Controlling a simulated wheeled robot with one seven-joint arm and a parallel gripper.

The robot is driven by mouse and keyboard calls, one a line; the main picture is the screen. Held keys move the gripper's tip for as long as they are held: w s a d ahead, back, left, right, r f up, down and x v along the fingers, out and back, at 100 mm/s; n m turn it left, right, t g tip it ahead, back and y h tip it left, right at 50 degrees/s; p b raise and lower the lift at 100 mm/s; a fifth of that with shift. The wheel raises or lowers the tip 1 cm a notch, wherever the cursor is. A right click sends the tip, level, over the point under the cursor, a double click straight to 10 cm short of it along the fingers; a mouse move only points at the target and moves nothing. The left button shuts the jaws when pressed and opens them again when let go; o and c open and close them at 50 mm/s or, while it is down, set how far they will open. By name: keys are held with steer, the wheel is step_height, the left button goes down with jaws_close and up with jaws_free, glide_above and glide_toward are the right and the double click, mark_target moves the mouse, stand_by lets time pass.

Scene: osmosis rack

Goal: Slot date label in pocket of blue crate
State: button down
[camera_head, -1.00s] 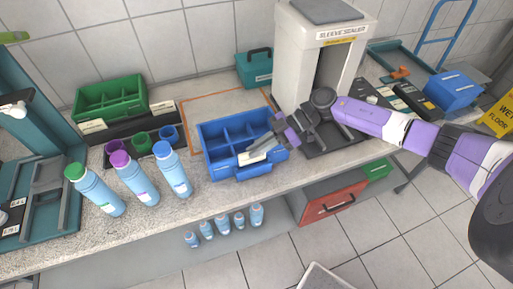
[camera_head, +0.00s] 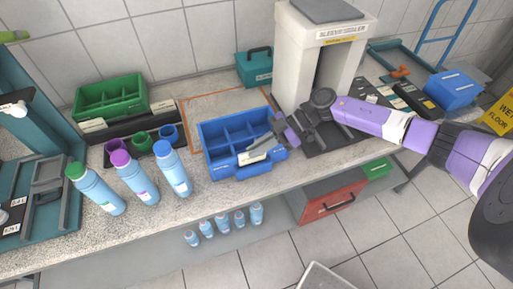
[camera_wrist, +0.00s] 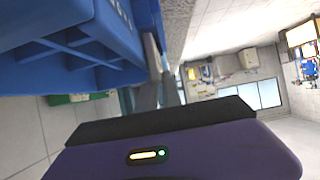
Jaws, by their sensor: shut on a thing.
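The blue crate (camera_head: 215,165) with several compartments stands near the front edge of the counter. A white date label (camera_head: 252,157) is at the crate's front side, by its pocket. My gripper (camera_head: 268,147) reaches in from the right and is shut on the label. In the wrist view the crate (camera_wrist: 75,45) fills the upper left, and my gripper's fingers (camera_wrist: 155,85) lie close against the crate's side. The label is not clear in the wrist view, so I cannot tell whether it sits inside the pocket.
A white sleeve sealer (camera_head: 300,60) stands behind and right of the crate. Blue bottles (camera_head: 172,172) stand to the left with small cups behind them. A green crate (camera_head: 110,100) is at the back left. A teal box (camera_head: 254,70) stands behind.

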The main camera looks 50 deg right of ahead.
steer(key=shift+r+p, duration=0.15)
steer(key=shift+p, duration=0.15)
stand_by(0.4)
steer(key=c, duration=1.4)
jaws_free()
steer(key=shift+c, duration=0.2)
steer(key=b+v, duration=0.2)
steer(key=v, duration=0.5)
steer(key=shift+s+d+r, duration=0.15)
steer(key=shift+s+d, duration=0.1)
steer(key=shift+d, duration=0.05)
